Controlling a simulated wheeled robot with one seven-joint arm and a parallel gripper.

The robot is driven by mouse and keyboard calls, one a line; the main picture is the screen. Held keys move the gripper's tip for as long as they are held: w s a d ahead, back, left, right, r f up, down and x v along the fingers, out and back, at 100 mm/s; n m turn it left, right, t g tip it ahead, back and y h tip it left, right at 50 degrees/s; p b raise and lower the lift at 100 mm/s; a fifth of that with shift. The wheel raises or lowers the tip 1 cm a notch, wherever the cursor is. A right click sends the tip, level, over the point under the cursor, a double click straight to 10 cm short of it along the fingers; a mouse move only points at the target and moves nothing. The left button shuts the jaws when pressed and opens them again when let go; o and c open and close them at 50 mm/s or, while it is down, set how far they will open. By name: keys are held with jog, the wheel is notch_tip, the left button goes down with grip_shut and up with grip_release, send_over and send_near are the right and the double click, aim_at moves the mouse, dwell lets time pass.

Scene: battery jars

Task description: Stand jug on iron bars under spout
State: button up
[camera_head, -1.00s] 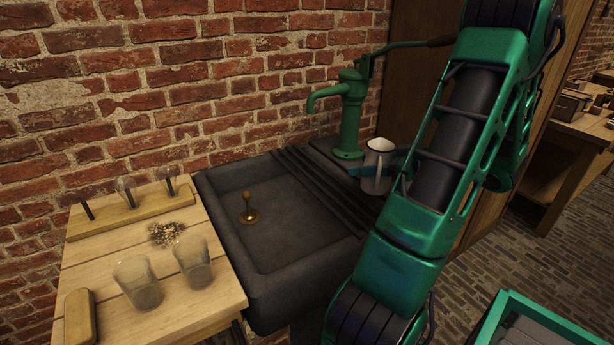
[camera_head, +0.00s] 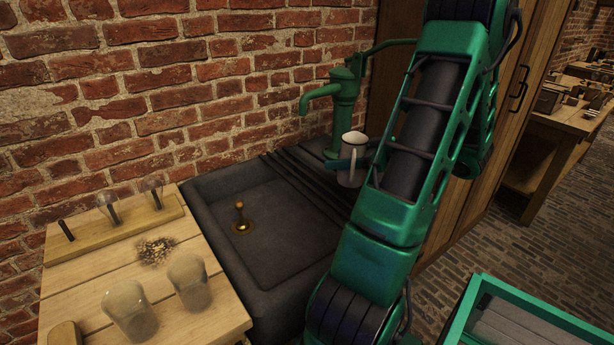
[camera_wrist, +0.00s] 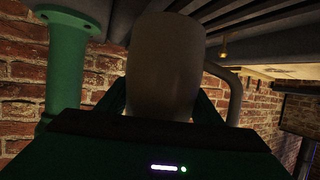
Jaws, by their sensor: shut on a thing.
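The jug (camera_head: 350,179) is pale, grey-white and upright, with an open top. My gripper (camera_head: 349,166) is shut around its middle; a green finger shows on its left side. In the wrist view the jug (camera_wrist: 165,60) fills the centre between the fingers, with its curved handle at the right. The green pump's spout (camera_head: 309,101) points left over the sink, with the jug to its right and lower. The iron bars (camera_head: 302,179) are dark parallel ridges on the sink's right side, left of the jug. Whether the jug's base touches anything is hidden.
The green pump column (camera_head: 343,125) stands close behind the jug. A brass stopper (camera_head: 240,217) stands in the dark sink (camera_head: 273,247). Glass jars (camera_head: 188,283) and a wooden rack (camera_head: 112,228) are on the table at left. The bars look clear.

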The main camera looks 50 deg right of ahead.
jog(key=shift+w+a+r+x, duration=0.15)
jog(key=shift+r+x, duration=0.4)
jog(key=shift+x, duration=2.25)
jog(key=shift+w+r+x, duration=0.3)
jog(key=shift+r+x, duration=0.2)
jog(key=shift+x, duration=2.35)
jog(key=shift+w+a+r+x, duration=0.15)
jog(key=shift+r+x, duration=0.4)
jog(key=shift+x, duration=2.25)
jog(key=o, duration=1.3)
jog(key=shift+f, duration=0.1)
jog(key=shift+d, duration=0.1)
jog(key=v, duration=1.2)
